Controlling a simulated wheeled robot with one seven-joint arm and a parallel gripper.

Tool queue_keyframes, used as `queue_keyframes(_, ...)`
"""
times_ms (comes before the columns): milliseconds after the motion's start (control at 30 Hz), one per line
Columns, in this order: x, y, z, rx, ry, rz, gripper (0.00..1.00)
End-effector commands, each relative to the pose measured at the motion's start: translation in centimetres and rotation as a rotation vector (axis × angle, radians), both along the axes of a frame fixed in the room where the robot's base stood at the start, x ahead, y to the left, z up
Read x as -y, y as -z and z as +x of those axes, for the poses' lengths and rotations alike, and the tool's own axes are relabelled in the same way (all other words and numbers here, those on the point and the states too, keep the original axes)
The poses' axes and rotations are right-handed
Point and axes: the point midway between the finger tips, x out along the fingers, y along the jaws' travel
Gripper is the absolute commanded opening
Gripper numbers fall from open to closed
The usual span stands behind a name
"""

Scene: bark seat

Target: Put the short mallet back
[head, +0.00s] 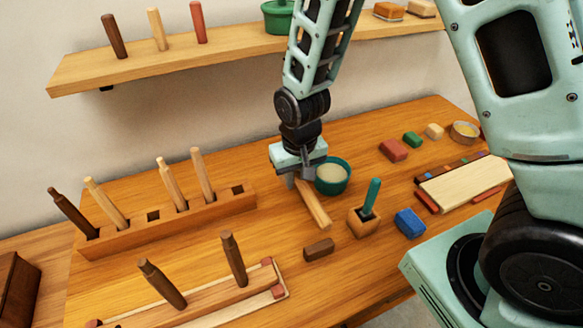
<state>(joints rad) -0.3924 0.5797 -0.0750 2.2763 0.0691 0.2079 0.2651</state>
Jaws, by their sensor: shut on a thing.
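My gripper (298,182) points down over the middle of the table and is shut on a pale wooden stick-like piece (315,206), which looks like the short mallet. The piece slants down and right from the jaws; I cannot tell whether its lower end touches the table, and its upper end is hidden by the jaws. A long wooden rack (140,237) stands at the left with several leaning wooden tools, one dark (72,211) and the others pale. Two square holes in the rack are empty, one near its middle (153,215) and one near its right end (238,190).
A green bowl (333,183) stands close right of my gripper. A block with a green-handled tool (370,200), a brown block (318,249) and a blue block (410,222) lie nearby. A low tray with two brown pegs (236,259) is in front. A shelf (170,62) runs behind.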

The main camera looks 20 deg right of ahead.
Motion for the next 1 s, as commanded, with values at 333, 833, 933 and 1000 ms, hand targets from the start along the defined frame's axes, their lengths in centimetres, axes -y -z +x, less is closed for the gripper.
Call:
queue_keyframes(333, 0.0, 2.9, 0.0, 0.0, 0.0, 0.0, 0.0)
queue_keyframes(833, 0.0, 7.9, 0.0, 0.001, 0.0, 0.001, 0.0)
queue_keyframes(933, 0.0, 8.2, 0.0, 0.001, 0.0, 0.001, 0.0)
queue_keyframes(1000, 0.0, 8.3, 0.0, 0.001, 0.0, 0.001, 0.0)
